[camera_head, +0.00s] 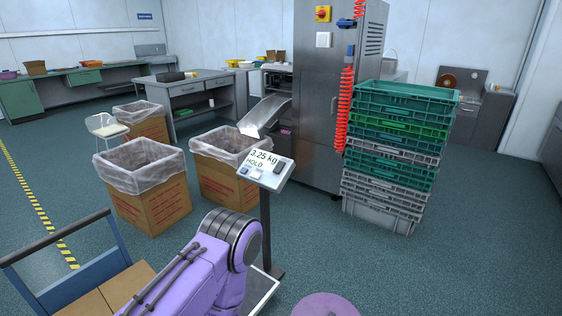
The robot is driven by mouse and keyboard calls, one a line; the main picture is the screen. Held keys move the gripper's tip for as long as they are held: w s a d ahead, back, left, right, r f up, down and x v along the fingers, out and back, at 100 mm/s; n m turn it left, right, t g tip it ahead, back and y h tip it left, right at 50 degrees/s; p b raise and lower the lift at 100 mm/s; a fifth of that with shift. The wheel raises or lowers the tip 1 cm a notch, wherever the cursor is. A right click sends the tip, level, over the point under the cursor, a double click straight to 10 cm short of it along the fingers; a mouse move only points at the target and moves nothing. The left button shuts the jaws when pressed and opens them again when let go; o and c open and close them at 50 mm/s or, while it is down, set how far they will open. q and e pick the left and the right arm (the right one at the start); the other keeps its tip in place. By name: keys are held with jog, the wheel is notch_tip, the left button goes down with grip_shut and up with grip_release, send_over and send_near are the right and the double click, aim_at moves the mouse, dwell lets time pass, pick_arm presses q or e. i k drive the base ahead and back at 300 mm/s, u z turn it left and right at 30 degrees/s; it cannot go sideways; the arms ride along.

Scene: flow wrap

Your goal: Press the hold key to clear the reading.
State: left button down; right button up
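A scale display unit (265,169) stands on a dark post in the middle of the view. Its white screen reads "3.25 kg" with "HOLD" beneath. Small keys sit on the panel below the reading, one bluish and one grey, with a dark one at the right; their labels are too small to read. Neither of my grippers shows in the view.
A scale platform edge (262,292) shows at the post's foot, partly hidden by my arm. Lined cardboard boxes (150,205) (228,186) stand behind and left. Stacked crates (385,205) and a steel machine (312,135) stand behind right. A blue cart (85,283) is front left. Floor at right is clear.

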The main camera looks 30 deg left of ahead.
aim_at(277, 170)
jog(key=i, duration=0.95)
jog(key=u, duration=0.4)
